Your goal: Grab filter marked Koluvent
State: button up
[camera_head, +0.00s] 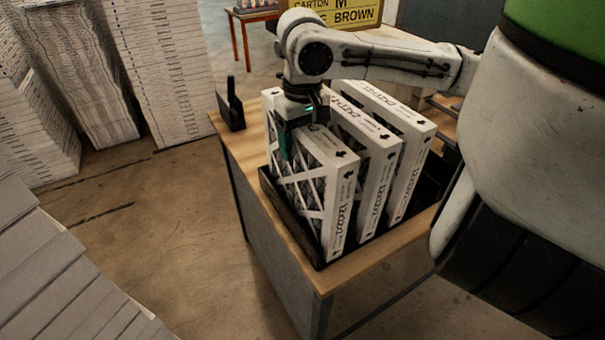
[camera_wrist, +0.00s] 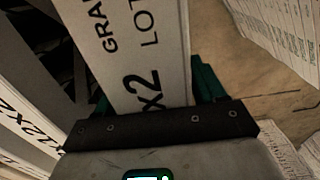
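Three white-framed boxed filters stand upright side by side in a dark tray (camera_head: 291,228) on a wooden-topped table. My gripper (camera_head: 291,143) points down at the top of the left filter (camera_head: 337,205), its green fingers on either side of that filter's frame. The wrist view shows its white printed edge (camera_wrist: 146,45) between the fingers (camera_wrist: 152,95), with parts of the words and "x2" readable. Whether the fingers press on it cannot be told. The middle filter (camera_head: 375,190) and the right filter (camera_head: 408,180) stand apart from the gripper. The name Koluvent is not readable on any filter.
A dark upright object (camera_head: 231,108) stands on the table's far left corner. Tall stacks of white boxes (camera_head: 160,70) stand on the floor at left. A yellow sign (camera_head: 340,12) is behind my arm. Open floor (camera_head: 150,230) lies left of the table (camera_head: 227,138).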

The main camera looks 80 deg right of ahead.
grip_shut()
dwell(0.4)
